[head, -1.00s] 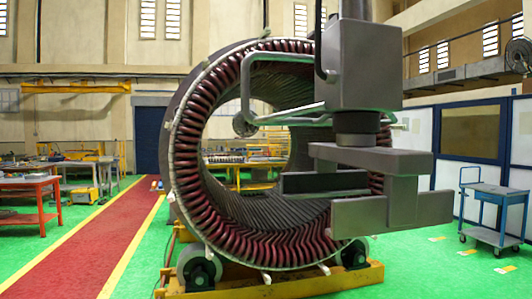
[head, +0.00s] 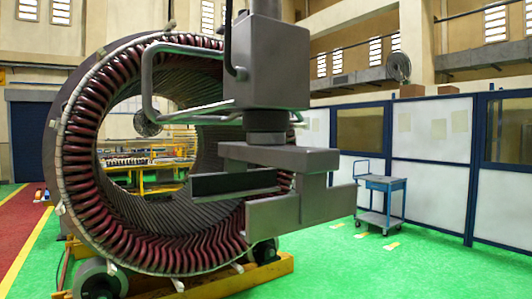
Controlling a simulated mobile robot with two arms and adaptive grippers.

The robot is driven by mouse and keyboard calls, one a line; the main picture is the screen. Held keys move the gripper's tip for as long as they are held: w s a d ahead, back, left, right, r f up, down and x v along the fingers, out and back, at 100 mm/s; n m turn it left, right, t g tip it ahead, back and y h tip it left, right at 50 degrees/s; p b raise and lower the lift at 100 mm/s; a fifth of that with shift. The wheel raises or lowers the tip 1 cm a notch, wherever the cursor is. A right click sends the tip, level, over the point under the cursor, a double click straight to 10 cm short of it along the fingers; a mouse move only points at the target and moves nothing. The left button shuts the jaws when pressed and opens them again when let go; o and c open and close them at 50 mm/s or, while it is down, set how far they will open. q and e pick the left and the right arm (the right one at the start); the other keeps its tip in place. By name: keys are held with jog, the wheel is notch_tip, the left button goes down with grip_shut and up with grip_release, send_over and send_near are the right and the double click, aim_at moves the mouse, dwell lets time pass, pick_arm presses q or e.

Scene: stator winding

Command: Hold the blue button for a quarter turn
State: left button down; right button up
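No blue button shows in the head view. A large grey hanging tool (head: 268,68) with a boxy body and bent tube handles hangs close in front of me at the centre. Its lower part has a dark flat bar (head: 232,184) and a grey block (head: 300,208), with a gap between them. A big ring-shaped stator (head: 82,205) with dark red windings stands behind it on the left. The tool hides part of the stator's right side. Neither of my grippers is in view.
The stator rests on a yellow base (head: 262,277) with rollers. A blue cart (head: 383,190) stands at the right, before white and blue partition panels (head: 430,140). Green floor (head: 400,275) is clear at the front right. A red walkway (head: 18,222) runs at the far left.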

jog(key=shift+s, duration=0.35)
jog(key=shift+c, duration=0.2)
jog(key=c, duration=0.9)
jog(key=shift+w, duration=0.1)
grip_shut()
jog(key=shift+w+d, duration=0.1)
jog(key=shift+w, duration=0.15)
